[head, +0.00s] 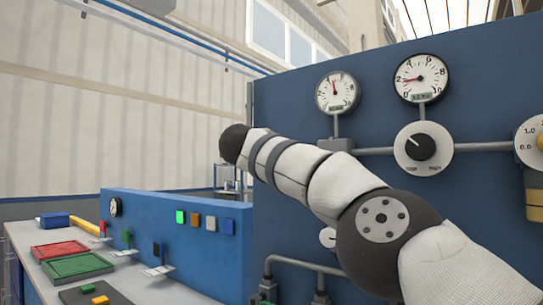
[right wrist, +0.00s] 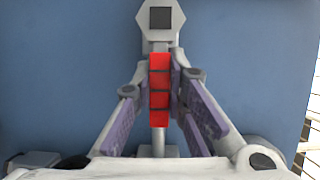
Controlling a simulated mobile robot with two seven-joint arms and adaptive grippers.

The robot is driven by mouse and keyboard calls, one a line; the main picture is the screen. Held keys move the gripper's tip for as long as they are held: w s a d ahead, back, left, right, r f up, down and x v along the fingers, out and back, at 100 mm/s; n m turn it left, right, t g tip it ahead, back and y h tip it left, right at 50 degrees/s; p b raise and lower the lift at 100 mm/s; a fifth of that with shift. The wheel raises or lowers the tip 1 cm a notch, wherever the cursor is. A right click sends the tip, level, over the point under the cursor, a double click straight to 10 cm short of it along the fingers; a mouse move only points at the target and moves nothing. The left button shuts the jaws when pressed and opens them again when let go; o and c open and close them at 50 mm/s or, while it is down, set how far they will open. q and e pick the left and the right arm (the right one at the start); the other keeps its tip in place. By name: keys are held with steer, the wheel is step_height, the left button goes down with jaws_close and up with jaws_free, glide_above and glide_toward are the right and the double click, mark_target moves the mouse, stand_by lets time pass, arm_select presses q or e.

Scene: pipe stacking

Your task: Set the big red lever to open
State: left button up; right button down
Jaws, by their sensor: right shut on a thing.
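The big red lever (right wrist: 159,90) shows in the right wrist view as a red, ribbed grip on a grey shaft, running up the middle of the picture. My right gripper (right wrist: 161,85) has its fingers on both sides of the red grip and is shut on it. The grey hub (right wrist: 160,18) at the lever's upper end shows a dark square centre. In the head view my right arm comes in from the lower right and hides the lever; neither gripper can be made out there.
A blue panel (head: 300,115) carries two gauges (head: 337,92) (head: 420,78), a round dial (head: 422,147) and grey pipes. At left, a bench (head: 30,240) holds a red tray (head: 60,249), a green tray (head: 78,265) and a low blue panel with coloured buttons.

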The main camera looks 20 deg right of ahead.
steer(key=c, duration=1.6)
jaws_free()
steer(key=shift+s+r, duration=0.1)
steer(key=v, duration=1.1)
steer(key=shift+s+a, duration=0.3)
